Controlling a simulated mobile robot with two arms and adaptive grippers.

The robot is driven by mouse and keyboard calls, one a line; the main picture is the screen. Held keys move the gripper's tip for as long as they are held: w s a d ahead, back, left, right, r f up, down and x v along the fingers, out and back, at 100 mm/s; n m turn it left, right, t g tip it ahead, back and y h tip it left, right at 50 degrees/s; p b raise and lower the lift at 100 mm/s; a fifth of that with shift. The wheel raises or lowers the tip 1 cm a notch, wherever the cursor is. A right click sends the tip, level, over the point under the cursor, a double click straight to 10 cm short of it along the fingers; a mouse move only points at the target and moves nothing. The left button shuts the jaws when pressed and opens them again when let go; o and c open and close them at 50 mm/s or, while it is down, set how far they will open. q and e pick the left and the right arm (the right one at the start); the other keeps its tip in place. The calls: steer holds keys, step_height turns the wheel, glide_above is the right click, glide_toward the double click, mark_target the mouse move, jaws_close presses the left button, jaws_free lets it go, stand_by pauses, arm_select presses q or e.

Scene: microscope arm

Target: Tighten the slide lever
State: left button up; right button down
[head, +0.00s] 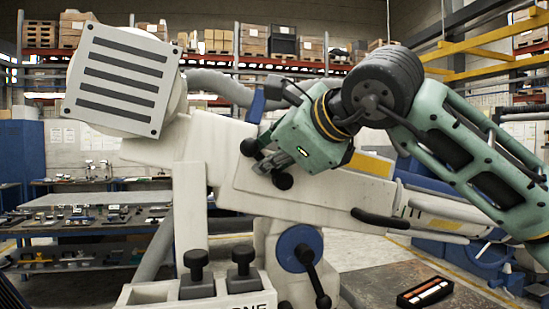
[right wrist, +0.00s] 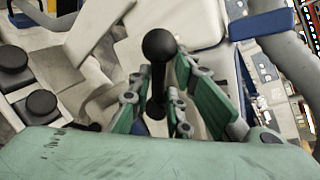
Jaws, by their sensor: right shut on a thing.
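A large off-white machine arm (head: 330,193) fills the middle of the head view. On its side is a black slide lever, with a ball knob (head: 249,147) just left of my right fingertips. A second black ball (head: 283,180) shows just below the fingers. My right gripper (head: 272,163) comes in from the right, at the lever. In the right wrist view, the lever's ball (right wrist: 159,45) stands above the fingers and its dark shaft runs down between them. The right gripper (right wrist: 158,92) is shut on the shaft. The left gripper is not in view.
A blue disc with another black lever (head: 303,252) sits below the arm. Two black knobs (head: 241,270) stand on a white box in front. A grey slotted head (head: 115,80) is at upper left. Workbenches (head: 75,228) and loaded shelves (head: 205,55) lie behind.

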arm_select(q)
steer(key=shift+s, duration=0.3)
arm_select(e)
steer(key=shift+a+f+n+h, duration=0.1)
steer(key=shift+f+n+h, duration=0.2)
steer(key=shift+f, duration=0.45)
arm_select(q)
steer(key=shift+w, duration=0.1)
arm_select(e)
steer(key=c, duration=1.9)
jaws_free()
steer(key=shift+s, duration=0.1)
steer(key=shift+o, duration=1.4)
steer(key=shift+s+r, duration=0.15)
steer(key=shift+r, duration=0.1)
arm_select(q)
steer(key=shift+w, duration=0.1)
arm_select(e)
steer(key=shift+w+d+r, duration=0.15)
steer(key=shift+w+d, duration=0.05)
steer(key=shift+d, duration=0.1)
steer(key=v, duration=1.2)
